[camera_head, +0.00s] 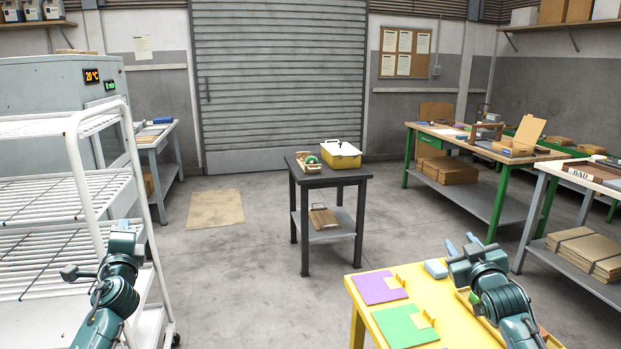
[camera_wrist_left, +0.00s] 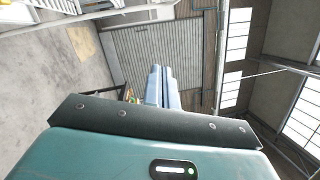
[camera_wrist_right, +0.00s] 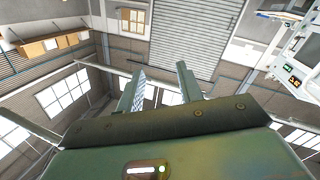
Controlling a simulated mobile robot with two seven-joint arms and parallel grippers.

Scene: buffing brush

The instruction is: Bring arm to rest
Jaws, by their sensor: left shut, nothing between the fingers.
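My left arm (camera_head: 115,275) is raised at the lower left of the head view, in front of the white wire rack. In the left wrist view my left gripper (camera_wrist_left: 161,72) has its two blue fingers together with nothing between them. My right gripper (camera_head: 461,245) is above the yellow table at the lower right of the head view. In the right wrist view its fingers (camera_wrist_right: 161,75) stand apart and hold nothing. Both wrist views look across the room toward the shutter and roof, with no object near the fingers.
The white rack (camera_head: 75,128) stands close to my left arm. A dark table (camera_head: 330,176) with a yellow box (camera_head: 340,156) stands ahead. Open floor lies between.

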